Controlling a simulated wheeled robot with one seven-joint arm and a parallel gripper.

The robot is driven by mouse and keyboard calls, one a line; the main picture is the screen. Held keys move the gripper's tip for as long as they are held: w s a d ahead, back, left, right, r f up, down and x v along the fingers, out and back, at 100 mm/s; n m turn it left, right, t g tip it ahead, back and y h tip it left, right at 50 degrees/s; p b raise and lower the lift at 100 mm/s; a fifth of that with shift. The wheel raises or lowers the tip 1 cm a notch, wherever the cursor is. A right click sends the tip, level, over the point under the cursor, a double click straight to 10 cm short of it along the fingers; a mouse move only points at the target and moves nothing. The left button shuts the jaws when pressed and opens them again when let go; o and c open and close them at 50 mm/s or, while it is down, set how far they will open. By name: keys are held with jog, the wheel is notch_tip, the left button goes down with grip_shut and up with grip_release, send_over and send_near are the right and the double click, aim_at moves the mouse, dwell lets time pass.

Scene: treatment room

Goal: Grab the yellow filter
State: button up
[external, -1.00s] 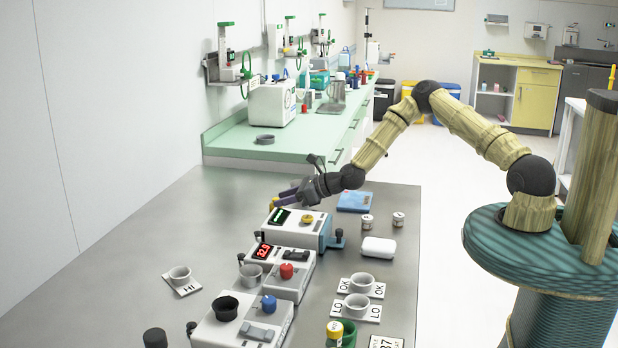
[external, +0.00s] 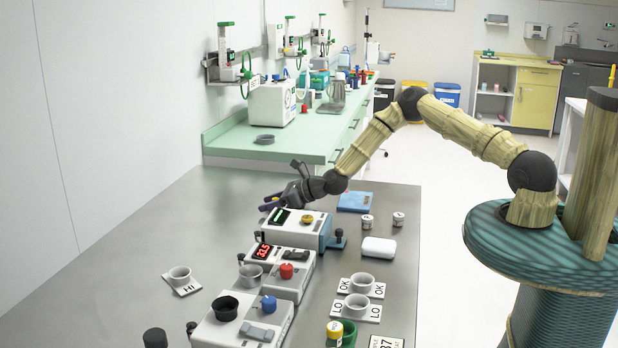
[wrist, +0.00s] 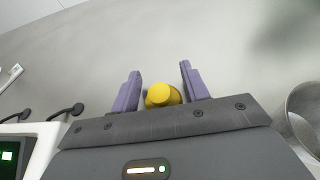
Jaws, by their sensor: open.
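A yellow round-topped piece, which looks like the yellow filter (wrist: 163,95), shows in the wrist view between my two purple fingers. My gripper (wrist: 158,88) is open, with one finger on each side of it and a visible gap to each. In the external view my gripper (external: 269,203) is low over the grey table, just behind the device with the green display (external: 283,216). The filter cannot be made out there; the gripper and device seem to hide it. Whether the fingers touch it cannot be told.
A yellow knob (external: 307,219) sits on the green-display device, close to my gripper. A device with a red display (external: 264,250) stands in front. A blue pad (external: 354,202) and small jars (external: 367,222) lie to the right.

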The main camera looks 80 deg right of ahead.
jog(key=shift+s, duration=0.1)
grip_shut()
dwell(0.3)
notch_tip(320, 180, up, 10)
jog(key=shift+b, duration=0.45)
dwell(0.4)
